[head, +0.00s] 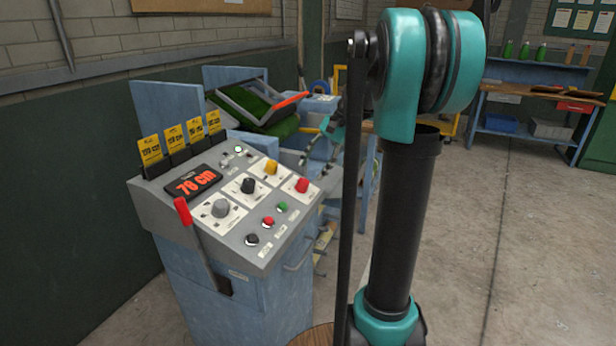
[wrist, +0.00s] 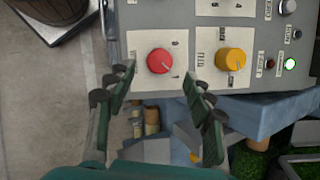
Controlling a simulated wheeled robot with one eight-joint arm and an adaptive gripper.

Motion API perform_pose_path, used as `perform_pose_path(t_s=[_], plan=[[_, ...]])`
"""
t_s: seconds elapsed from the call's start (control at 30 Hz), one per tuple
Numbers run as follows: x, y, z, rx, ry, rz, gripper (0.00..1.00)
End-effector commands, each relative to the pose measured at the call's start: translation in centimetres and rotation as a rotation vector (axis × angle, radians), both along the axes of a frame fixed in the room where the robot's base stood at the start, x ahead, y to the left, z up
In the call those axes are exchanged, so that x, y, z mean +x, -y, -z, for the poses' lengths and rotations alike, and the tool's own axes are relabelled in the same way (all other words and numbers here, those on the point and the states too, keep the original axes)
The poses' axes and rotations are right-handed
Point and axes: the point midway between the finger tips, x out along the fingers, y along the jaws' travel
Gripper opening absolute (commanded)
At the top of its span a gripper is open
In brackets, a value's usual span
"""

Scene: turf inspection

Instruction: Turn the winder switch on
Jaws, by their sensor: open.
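The grey control panel (head: 165,195) stands at the left in the head view, with a red display reading 70 cm. A red rotary knob (head: 302,185) and a yellow rotary knob (head: 271,167) sit on white plates at its right edge. I cannot read which label says winder. In the wrist view, the red knob (wrist: 160,61) appears between the fingertips of my gripper (wrist: 159,73), which is open and empty. The yellow knob (wrist: 231,61) is just right of the right finger. Contact with the red knob cannot be told.
The panel also has a grey knob (head: 221,208), a black knob (head: 248,186), several push buttons and a red-handled lever (head: 183,211). Blue machinery with green turf (head: 262,106) stands behind. Open concrete floor lies to the right.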

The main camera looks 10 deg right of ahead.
Motion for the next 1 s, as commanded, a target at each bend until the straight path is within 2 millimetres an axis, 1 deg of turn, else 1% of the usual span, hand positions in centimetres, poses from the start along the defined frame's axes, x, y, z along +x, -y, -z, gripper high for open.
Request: perform_pose_path(t_s=[0.03,0.2,0.3,0.4,0.57,1.0], plan=[[0.0,0.6,-1.0,0.0,0.0,0.002,0.53],[0.1,2.3,-3.8,0.0,-0.001,0.002,0.53],[0.2,3.0,-5.0,0.0,-0.001,0.002,0.53],[0.2,3.5,-5.7,-0.001,0.0,0.001,0.53],[0.2,3.7,-6.3,0.0,0.0,0.0,0.53],[0.2,3.7,-6.2,0.0,-0.001,0.001,0.53]])
